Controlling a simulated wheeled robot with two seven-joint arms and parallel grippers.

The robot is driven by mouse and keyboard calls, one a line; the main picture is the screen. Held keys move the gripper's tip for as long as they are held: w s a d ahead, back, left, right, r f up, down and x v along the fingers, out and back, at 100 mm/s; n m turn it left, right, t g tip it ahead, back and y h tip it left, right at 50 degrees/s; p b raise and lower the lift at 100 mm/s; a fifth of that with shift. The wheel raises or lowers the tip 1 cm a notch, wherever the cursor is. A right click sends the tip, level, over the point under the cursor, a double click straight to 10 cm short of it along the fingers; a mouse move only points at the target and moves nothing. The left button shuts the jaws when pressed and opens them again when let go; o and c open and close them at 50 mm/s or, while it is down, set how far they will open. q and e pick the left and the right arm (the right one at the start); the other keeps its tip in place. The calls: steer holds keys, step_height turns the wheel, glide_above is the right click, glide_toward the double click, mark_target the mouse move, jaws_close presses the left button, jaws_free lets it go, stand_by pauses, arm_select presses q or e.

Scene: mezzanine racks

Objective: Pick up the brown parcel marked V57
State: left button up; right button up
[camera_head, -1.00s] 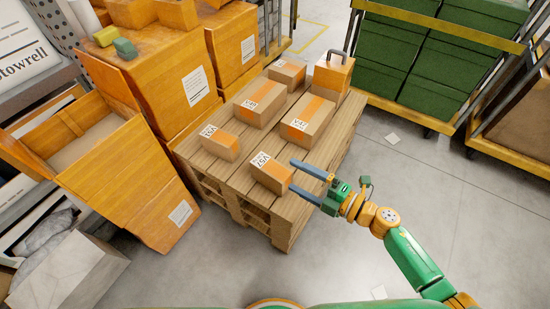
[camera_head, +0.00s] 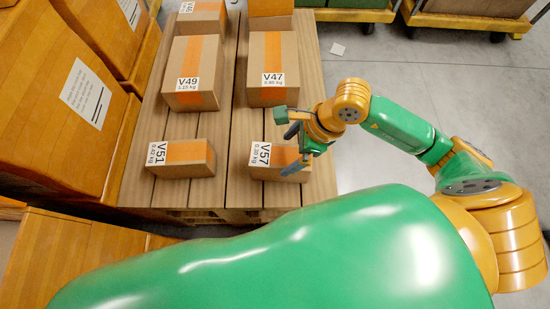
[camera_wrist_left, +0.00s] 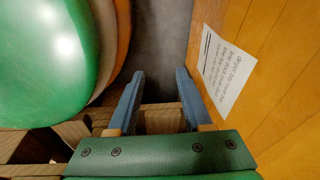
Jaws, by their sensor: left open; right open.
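The brown parcel marked V57 (camera_head: 266,173) lies near the front right of the wooden pallet, with an orange tape band and a white label. My right gripper (camera_head: 289,150) comes in from the right and is open. Its fingers show over the right part of the parcel and hide some of it. I cannot tell whether they touch it. My left gripper (camera_wrist_left: 158,82) shows only in the left wrist view, open and with nothing between its fingers.
Parcel V51 (camera_head: 181,160) lies left of V57. V49 (camera_head: 193,62) and V47 (camera_head: 272,62) stand behind them on the pallet (camera_head: 229,135). Large orange boxes (camera_head: 60,90) stand close on the left. Grey floor (camera_head: 400,90) is free to the right.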

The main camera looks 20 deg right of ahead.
mark_target(276, 162)
steer(key=b+x, duration=0.1)
steer(key=x, duration=0.6)
steer(key=shift+a+f+b, duration=0.15)
steer(key=shift+f+b, duration=0.1)
steer(key=shift+b, duration=0.15)
arm_select(q)
steer(key=shift+w+d+f, duration=0.3)
steer(key=shift+w+d, duration=0.1)
steer(key=shift+w, duration=0.2)
steer(key=shift+w+d+f, duration=0.3)
steer(key=shift+w+d, duration=0.1)
steer(key=shift+w, duration=0.15)
arm_select(e)
steer(key=shift+w+a+f, duration=0.1)
arm_select(q)
steer(key=shift+f, duration=0.25)
arm_select(e)
steer(key=shift+f, duration=0.25)
